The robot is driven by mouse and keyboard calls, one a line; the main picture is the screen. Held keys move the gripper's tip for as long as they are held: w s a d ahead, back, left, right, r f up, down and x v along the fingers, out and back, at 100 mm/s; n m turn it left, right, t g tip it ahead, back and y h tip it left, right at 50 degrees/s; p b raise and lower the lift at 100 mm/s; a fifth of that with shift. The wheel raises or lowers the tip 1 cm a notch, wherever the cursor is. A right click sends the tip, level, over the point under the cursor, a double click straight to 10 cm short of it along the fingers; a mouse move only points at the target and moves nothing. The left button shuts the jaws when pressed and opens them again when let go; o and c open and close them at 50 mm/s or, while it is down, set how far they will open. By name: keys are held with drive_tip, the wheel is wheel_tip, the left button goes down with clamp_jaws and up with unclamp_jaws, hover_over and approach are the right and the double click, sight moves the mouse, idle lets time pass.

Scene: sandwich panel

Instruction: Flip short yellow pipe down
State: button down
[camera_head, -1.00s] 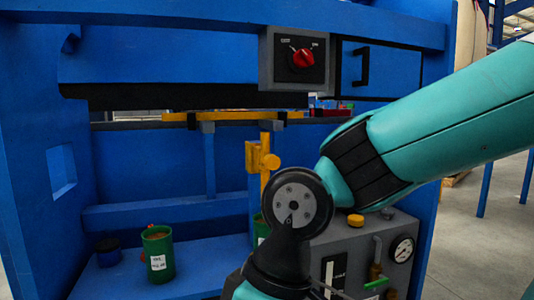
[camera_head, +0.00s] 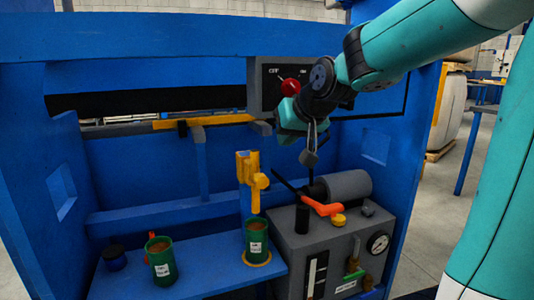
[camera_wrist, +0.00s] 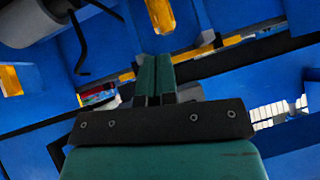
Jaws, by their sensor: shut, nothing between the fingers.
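A short yellow pipe (camera_head: 247,168) stands upright in the head view, above a green can, with a stubby side piece on its right. My gripper (camera_wrist: 155,75) is shut, its two teal fingers close together with nothing between them. In the head view its teal body is up and right of the pipe, apart from it, near the control box; the fingertips are not clear there. The wrist view shows a yellow piece (camera_wrist: 160,15) beyond the fingertips and another (camera_wrist: 10,80) at the left edge; I cannot tell which is the pipe.
A grey machine (camera_head: 325,240) with an orange lever (camera_head: 322,207), grey cylinder (camera_head: 346,186) and gauge (camera_head: 379,242) stands at right. A red knob (camera_head: 290,87) is by my arm. Green cans (camera_head: 161,262) (camera_head: 256,238) stand on the blue shelf (camera_head: 205,262). A yellow bar (camera_head: 215,121) runs behind.

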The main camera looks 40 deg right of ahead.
drive_tip(key=shift+d+r, duration=0.15)
drive_tip(key=shift+d, duration=0.1)
drive_tip(key=shift+w, duration=0.1)
drive_tip(key=b, duration=0.4)
hover_over(262, 174)
drive_tip(key=s, duration=0.3)
wheel_tip(262, 174, down, 8)
drive_tip(key=shift+w+a+f+b, duration=0.1)
drive_tip(key=shift+a+f+b, duration=0.1)
drive_tip(key=shift+f+b, duration=1)
drive_tip(key=shift+f, duration=0.25)
wheel_tip(262, 174, down, 13)
drive_tip(key=b, duration=0.6)
drive_tip(key=shift+r, duration=0.15)
